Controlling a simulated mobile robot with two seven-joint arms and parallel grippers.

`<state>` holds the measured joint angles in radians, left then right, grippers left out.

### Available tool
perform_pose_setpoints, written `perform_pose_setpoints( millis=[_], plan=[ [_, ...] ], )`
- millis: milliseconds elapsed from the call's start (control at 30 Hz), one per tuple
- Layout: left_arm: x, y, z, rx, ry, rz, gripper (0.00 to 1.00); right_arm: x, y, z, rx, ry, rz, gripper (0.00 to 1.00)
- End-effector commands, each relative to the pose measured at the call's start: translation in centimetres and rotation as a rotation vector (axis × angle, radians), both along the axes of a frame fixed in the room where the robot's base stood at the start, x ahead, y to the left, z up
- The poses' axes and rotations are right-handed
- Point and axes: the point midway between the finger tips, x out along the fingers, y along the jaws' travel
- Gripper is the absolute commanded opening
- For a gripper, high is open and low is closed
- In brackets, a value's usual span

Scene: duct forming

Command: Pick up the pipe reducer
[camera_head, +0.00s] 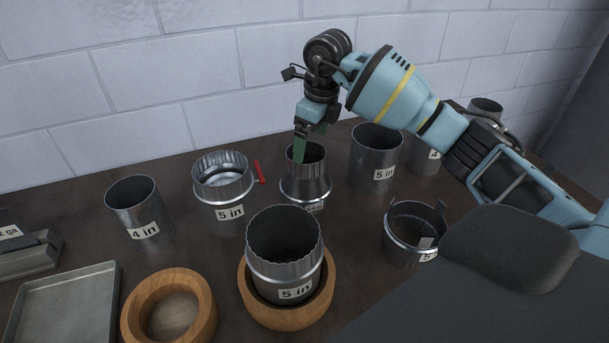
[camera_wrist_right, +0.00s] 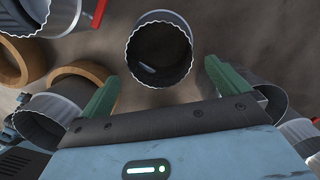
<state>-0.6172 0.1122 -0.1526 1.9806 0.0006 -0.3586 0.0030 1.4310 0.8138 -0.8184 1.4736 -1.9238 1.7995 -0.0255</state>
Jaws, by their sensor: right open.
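The pipe reducer (camera_head: 305,187) is a metal piece with a narrow neck flaring to a wider base. It stands upright on the dark table in the middle of the head view. In the right wrist view the reducer (camera_wrist_right: 133,50) shows its crimped open rim. My right gripper (camera_head: 300,152) points down at the reducer's mouth in the head view. In the wrist view its green fingers (camera_wrist_right: 162,72) are spread apart with nothing held, the rim showing between and ahead of them. Whether they touch it is unclear. My left gripper is not in view.
A damper duct (camera_head: 223,195) with a red handle stands close to the reducer's left. A pipe (camera_head: 376,165) stands to its right. In front, a crimped pipe (camera_head: 285,265) sits in a wooden ring (camera_head: 325,300). A short collar (camera_head: 408,240) is at front right.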

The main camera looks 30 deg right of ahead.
Motion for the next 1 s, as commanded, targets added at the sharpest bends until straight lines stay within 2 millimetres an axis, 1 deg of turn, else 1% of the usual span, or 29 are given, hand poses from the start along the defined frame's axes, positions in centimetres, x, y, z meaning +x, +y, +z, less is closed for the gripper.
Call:
perform_pose_setpoints(
  millis=[33, 133, 367, 467, 700, 767, 833, 1000],
  plan=[
    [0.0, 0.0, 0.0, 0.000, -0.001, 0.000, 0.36, 0.0, 0.1, -0.6, 0.001, 0.003, 0.001, 1.00],
    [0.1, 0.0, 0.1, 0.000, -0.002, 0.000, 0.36, 0.2, 0.2, -1.6, 0.001, 0.003, 0.001, 1.00],
    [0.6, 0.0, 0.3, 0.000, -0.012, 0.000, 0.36, 0.3, 0.3, -2.1, 0.001, 0.000, 0.001, 1.00],
    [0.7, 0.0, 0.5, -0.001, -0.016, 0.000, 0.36, 0.5, 0.4, -2.8, 0.002, 0.001, 0.001, 1.00],
    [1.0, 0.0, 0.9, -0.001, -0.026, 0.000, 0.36, 1.1, 0.8, -6.1, 0.002, 0.001, 0.001, 1.00],
    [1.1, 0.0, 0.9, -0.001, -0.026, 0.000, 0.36, 1.2, 0.8, -6.6, 0.000, 0.001, 0.001, 1.00],
    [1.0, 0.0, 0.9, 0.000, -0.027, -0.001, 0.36, 1.2, 0.8, -6.9, 0.000, 0.000, 0.001, 1.00],
    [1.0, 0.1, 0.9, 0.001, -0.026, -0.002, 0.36, 1.3, 0.8, -6.9, 0.000, -0.001, 0.001, 1.00]
  ],
)
